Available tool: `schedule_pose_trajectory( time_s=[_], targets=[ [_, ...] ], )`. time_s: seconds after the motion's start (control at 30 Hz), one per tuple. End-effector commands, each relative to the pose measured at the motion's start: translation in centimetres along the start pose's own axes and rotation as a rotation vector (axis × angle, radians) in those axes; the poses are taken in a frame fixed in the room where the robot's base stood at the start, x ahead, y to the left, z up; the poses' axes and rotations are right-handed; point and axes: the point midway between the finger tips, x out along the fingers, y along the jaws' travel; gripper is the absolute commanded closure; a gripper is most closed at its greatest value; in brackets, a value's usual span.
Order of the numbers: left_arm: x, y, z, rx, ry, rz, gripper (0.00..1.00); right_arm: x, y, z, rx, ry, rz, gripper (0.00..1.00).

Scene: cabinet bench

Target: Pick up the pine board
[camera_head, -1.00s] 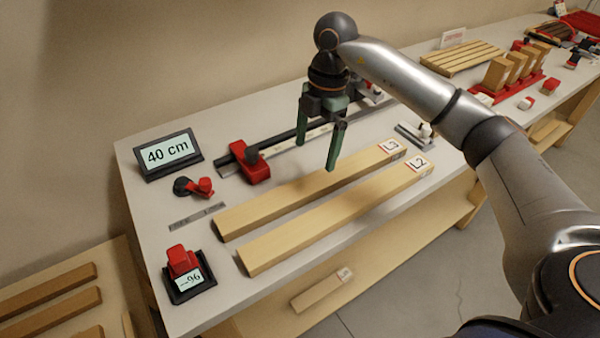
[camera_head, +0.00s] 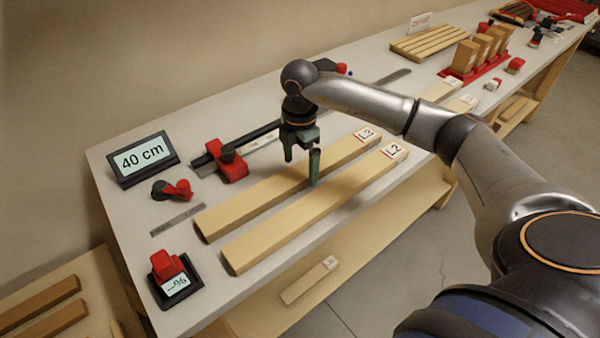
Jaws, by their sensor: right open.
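Two long pale wooden boards lie side by side on the bench, the rear one labelled L3 (camera_head: 250,200) and the front one labelled L2 (camera_head: 310,212). Both look like pine. My right gripper (camera_head: 301,172) is open, pointing down over the middle of board L3. Its near finger is on the side towards board L2, and its far finger is on the back side of L3. I cannot tell whether either finger touches the wood. My left gripper is out of view.
A red-stopped rail (camera_head: 228,165) lies behind the boards. A "40 cm" display (camera_head: 143,159) and a red device with a small screen (camera_head: 172,278) stand at left. A shorter board (camera_head: 310,281) lies below the bench top. A red rack (camera_head: 476,68) holds upright blocks at far right.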

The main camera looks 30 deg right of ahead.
Motion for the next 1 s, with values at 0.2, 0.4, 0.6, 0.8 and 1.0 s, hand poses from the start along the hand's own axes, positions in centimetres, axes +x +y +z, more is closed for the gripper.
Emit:
schedule_pose_trajectory(
  time_s=[0.2,0.4,0.6,0.8,1.0],
  targets=[
    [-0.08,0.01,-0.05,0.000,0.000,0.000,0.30,1.38,0.02,0.01,0.000,0.001,0.002,0.00],
    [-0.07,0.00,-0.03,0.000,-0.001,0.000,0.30,1.36,0.02,0.01,0.000,0.001,0.002,0.05],
    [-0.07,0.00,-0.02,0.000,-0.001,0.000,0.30,1.33,0.03,0.01,0.000,0.000,0.002,0.27],
    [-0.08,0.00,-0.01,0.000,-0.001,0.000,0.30,1.32,0.03,0.02,0.000,0.000,0.002,0.49],
    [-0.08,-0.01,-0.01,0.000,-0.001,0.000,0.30,1.30,0.03,0.02,0.000,0.001,0.002,0.72]
  ],
)
